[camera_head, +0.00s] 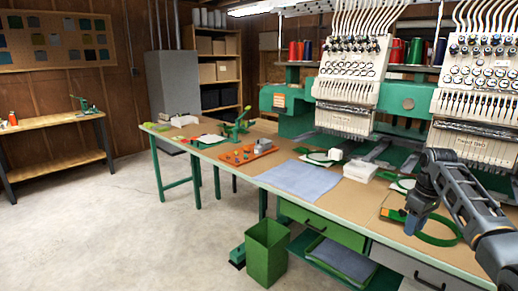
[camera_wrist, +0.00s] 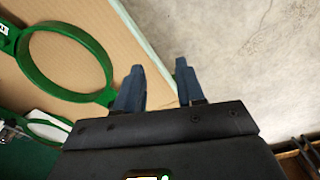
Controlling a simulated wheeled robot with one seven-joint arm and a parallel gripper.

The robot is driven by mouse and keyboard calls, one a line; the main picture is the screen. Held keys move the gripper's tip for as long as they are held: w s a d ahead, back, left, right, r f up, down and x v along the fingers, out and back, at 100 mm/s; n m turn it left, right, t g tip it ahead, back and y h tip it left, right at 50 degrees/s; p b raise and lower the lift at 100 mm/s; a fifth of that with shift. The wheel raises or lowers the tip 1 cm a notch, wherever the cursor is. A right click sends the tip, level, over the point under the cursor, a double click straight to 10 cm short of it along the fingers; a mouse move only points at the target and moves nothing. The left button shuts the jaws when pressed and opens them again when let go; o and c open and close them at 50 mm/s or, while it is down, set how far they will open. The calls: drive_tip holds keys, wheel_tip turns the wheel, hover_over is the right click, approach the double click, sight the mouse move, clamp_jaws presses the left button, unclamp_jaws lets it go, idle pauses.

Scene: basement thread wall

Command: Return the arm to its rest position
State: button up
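My arm reaches in from the right in the head view, with my gripper (camera_head: 411,226) pointing down over the right part of the long table (camera_head: 300,160). In the wrist view the two dark blue fingers of my gripper (camera_wrist: 160,85) stand apart with nothing between them. The table's front edge and the concrete floor show beyond the fingertips. A green hoop (camera_head: 438,238) lies on the table beside my gripper, and its ring (camera_wrist: 66,92) is at the left of the wrist view, apart from the fingers.
Embroidery machines (camera_head: 350,85) stand along the table's back. A blue-grey cloth (camera_head: 292,179), a white stack (camera_head: 360,170) and an orange tray (camera_head: 247,152) lie on the table. A green bin (camera_head: 266,252) stands on the floor in front. The floor (camera_head: 110,220) at left is clear.

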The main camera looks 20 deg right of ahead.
drive_tip(key=w+a+f+t, duration=0.2)
drive_tip(key=a+f, duration=0.6)
drive_tip(key=a, duration=0.3)
drive_tip(key=w+a+f+t, duration=0.1)
drive_tip(key=a+f+t, duration=0.1)
drive_tip(key=a+f, duration=0.75)
drive_tip(key=s+a+f+t, duration=0.15)
drive_tip(key=s+a, duration=0.25)
drive_tip(key=a, duration=0.5)
drive_tip(key=s+a+f+t, duration=0.15)
drive_tip(key=s+a, duration=0.25)
drive_tip(key=a, duration=0.4)
drive_tip(key=s+a+r+m+t, duration=0.1)
drive_tip(key=s+a+r+t, duration=0.3)
drive_tip(key=s, duration=0.6)
drive_tip(key=s+a+r+m+g, duration=0.15)
drive_tip(key=s+a, duration=0.35)
drive_tip(key=s, duration=0.5)
drive_tip(key=s+r+n+t, duration=0.1)
drive_tip(key=s+r+t, duration=0.1)
drive_tip(key=s+r, duration=0.4)
drive_tip(key=s+r+n+t, duration=0.1)
drive_tip(key=s+r, duration=0.6)
drive_tip(key=r, duration=0.7)
drive_tip(key=shift+s+d+r+t, duration=0.15)
drive_tip(key=shift+s+d+t, duration=0.2)
drive_tip(key=shift+t, duration=0.5)
